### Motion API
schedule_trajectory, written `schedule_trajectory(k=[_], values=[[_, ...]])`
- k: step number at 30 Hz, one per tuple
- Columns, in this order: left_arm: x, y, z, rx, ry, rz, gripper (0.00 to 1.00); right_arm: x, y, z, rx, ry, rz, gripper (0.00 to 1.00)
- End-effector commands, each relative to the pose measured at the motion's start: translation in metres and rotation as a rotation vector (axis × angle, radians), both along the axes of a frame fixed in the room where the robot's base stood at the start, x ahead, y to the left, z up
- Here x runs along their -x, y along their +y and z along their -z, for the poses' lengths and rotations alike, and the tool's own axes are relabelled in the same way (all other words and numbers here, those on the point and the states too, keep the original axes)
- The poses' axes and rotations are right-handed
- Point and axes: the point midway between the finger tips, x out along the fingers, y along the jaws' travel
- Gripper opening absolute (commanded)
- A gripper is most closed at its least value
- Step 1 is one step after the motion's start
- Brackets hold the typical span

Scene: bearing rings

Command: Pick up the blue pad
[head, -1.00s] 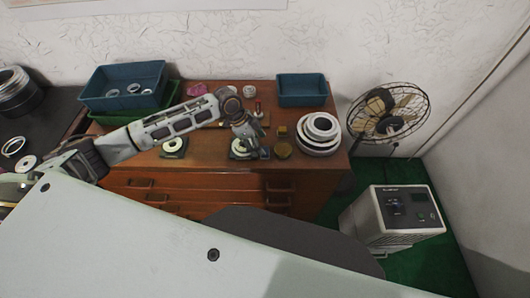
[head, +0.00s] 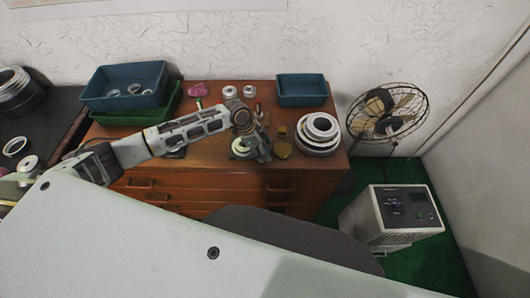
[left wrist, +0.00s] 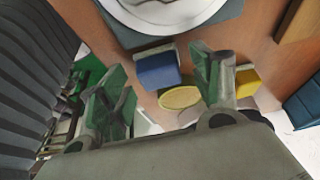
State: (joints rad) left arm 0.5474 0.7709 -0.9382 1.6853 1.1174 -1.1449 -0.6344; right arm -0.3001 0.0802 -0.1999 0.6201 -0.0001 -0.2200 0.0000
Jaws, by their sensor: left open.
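The blue pad (left wrist: 157,70) is a small block with a pale upper edge. It lies on the brown wooden top, in the gap between my left gripper's fingers in the left wrist view. My left gripper (left wrist: 160,84) is open, with green-lined fingers on either side of the pad, and I see no contact. In the head view my left gripper (head: 262,150) hangs low over the cabinet top beside the white ring on its dark plate. It hides the pad there. My right gripper is not in view.
A yellow round tin (left wrist: 180,97) and a yellow block (left wrist: 247,80) lie close to the pad. A white ring (left wrist: 165,12) sits on a plate beside it. Stacked white rings (head: 318,132) and a blue bin (head: 302,98) stand to the right.

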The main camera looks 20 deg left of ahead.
Motion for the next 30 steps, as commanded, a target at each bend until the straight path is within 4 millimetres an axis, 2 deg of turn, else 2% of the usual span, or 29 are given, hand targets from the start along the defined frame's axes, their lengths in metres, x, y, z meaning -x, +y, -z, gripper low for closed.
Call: schedule_trajectory(k=[2,12,23,30], values=[[0.0,0.0,0.0,0.0,0.0,0.0,0.6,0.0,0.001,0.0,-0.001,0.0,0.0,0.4],[0.0,0.0,0.0,0.0,0.0,0.0,0.17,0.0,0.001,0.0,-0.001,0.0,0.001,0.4],[0.0,0.0,-0.003,0.0,0.0,0.0,0.15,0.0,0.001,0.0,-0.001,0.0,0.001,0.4],[-0.001,0.001,-0.024,-0.001,-0.003,0.0,0.15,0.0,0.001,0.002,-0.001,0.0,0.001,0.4]])
